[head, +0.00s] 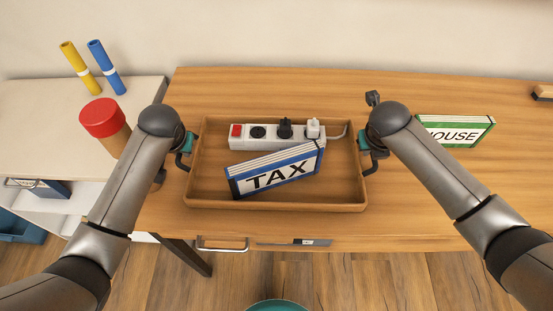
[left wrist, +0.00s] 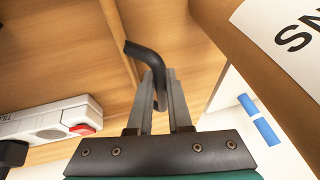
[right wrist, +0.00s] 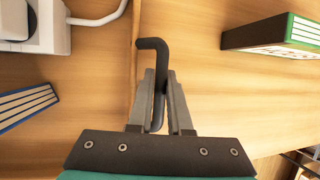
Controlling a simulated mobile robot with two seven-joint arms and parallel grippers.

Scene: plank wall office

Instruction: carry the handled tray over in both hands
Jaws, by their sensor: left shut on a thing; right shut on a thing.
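The brown handled tray (head: 275,207) is at the front edge of the wooden desk, and I cannot tell whether it touches the top. It carries a white power strip (head: 262,143) with plugs and a leaning blue TAX binder (head: 276,172). My left gripper (head: 184,158) is shut on the tray's left black handle, which shows in the left wrist view (left wrist: 147,57). My right gripper (head: 371,152) is shut on the right black handle, which shows in the right wrist view (right wrist: 156,50).
A green HOUSE binder (head: 456,131) lies on the desk (head: 420,210) to the right. A side cabinet (head: 40,110) at the left bears a red-capped jar (head: 103,122), a yellow tube (head: 78,66) and a blue tube (head: 104,65). The desk's right part is mostly clear.

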